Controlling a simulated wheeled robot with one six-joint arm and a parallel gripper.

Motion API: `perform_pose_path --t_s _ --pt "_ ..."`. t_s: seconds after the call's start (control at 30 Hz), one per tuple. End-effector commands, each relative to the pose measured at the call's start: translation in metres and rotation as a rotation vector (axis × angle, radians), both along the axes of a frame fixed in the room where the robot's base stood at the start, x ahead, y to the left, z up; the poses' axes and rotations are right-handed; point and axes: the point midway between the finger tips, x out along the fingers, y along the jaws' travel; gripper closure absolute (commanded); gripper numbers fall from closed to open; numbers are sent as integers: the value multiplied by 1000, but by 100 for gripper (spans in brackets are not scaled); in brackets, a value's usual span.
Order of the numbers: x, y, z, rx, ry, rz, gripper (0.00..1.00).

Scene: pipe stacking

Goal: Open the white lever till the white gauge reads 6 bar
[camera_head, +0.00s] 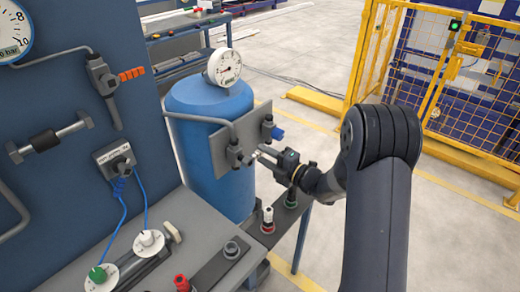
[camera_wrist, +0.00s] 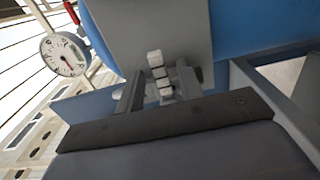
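The white gauge (camera_head: 224,67) stands on top of the blue tank and also shows in the wrist view (camera_wrist: 64,55); its numbers are too small to read. My gripper (camera_head: 262,154) is at the grey plate on the front of the tank. In the wrist view, small white ridged pieces (camera_wrist: 155,59), apparently the white lever, lie between the two spread fingers (camera_wrist: 160,88). I cannot tell whether the fingers touch them. In the head view the lever is mostly hidden by my gripper.
A blue lever (camera_head: 277,133) sits beside my gripper on the plate (camera_head: 220,153). An orange lever (camera_head: 132,74) and a larger gauge (camera_head: 12,32) are on the blue panel at left. Red and green knobs stand below. A yellow fence (camera_head: 365,50) is behind; floor at right is clear.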

Motion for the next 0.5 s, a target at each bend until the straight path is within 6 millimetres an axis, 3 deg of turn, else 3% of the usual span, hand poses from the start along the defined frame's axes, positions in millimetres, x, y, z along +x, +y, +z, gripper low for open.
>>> perform_pose_path --t_s 0.2,0.5 --pt "14 18 0 0 1 0 65" --pt "16 20 0 0 1 -1 65"
